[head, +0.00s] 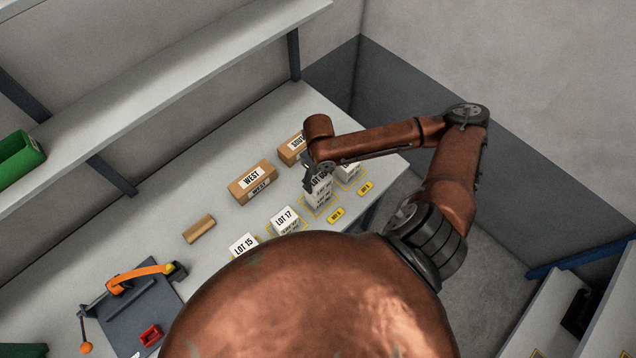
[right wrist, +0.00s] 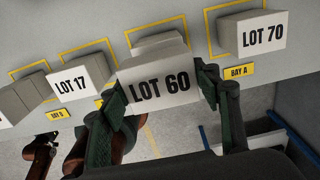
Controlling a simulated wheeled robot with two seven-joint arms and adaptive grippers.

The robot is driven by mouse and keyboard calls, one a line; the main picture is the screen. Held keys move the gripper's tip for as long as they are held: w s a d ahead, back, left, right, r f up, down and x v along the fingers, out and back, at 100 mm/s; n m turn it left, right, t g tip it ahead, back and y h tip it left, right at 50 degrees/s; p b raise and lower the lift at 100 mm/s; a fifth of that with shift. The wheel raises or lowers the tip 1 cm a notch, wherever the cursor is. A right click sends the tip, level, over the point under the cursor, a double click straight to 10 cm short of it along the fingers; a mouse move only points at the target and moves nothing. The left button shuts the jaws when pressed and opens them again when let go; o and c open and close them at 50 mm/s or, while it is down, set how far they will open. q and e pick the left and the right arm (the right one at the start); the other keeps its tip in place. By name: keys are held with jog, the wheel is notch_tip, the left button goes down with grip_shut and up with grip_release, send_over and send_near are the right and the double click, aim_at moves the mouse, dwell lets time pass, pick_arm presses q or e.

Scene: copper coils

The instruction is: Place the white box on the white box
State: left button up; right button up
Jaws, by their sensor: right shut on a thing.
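My right gripper (head: 312,178) is shut on the white box labelled LOT 60 (right wrist: 160,88), with one dark finger on each side of it. In the head view this box (head: 321,183) is partly hidden by the gripper. White box faces (head: 321,199) show directly below it in a yellow-outlined bay. In the right wrist view a pale box top (right wrist: 157,44) shows just behind LOT 60. I cannot tell whether the held box touches what is below.
White boxes LOT 17 (head: 285,219) and LOT 15 (head: 243,245) stand to the left, LOT 70 (right wrist: 252,36) to the right. Brown WEST box (head: 252,181) and another brown box (head: 292,149) stand behind. A wooden block (head: 199,229) lies on the bench, with bare surface around it.

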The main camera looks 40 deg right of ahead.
aim_at(318, 183)
jog(key=shift+w+f, duration=0.15)
jog(key=shift+f, duration=1.6)
jog(key=o, duration=1.3)
jog(key=shift+f, duration=0.1)
notch_tip(318, 183, up, 12)
jog(key=shift+r, duration=0.15)
